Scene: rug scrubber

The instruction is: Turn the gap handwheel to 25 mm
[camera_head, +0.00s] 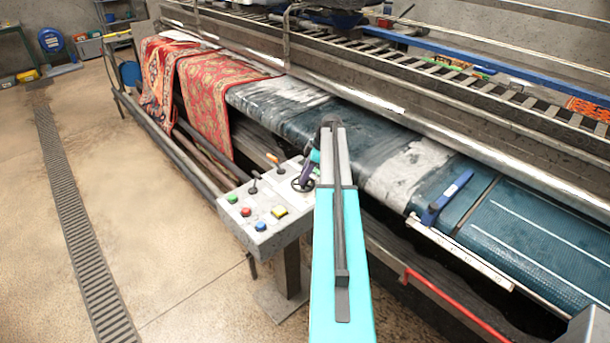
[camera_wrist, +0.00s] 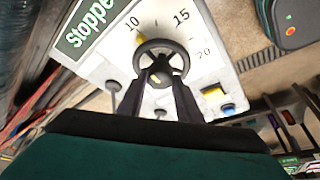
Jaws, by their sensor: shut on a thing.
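The gap handwheel is a dark spoked wheel (camera_head: 299,187) at the back right corner of the grey control panel (camera_head: 262,240). In the wrist view the handwheel (camera_wrist: 172,43) fills the upper middle, with a printed scale showing 10, 15 and 20 around its upper and right side. A small yellow mark shows at the rim near the 10. My gripper (camera_head: 308,170) is at the wheel; in the wrist view its two dark fingers (camera_wrist: 161,80) reach the wheel's near side and are shut on it. The exact contact is partly hidden by the fingers.
The panel also carries red, green, blue and yellow buttons and small levers. A green label (camera_wrist: 88,28) reading "stoppe…" is partly cut off. Behind stands the long machine with a wet dark belt (camera_head: 300,118) and a red patterned rug (camera_head: 208,95). The floor at left is clear.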

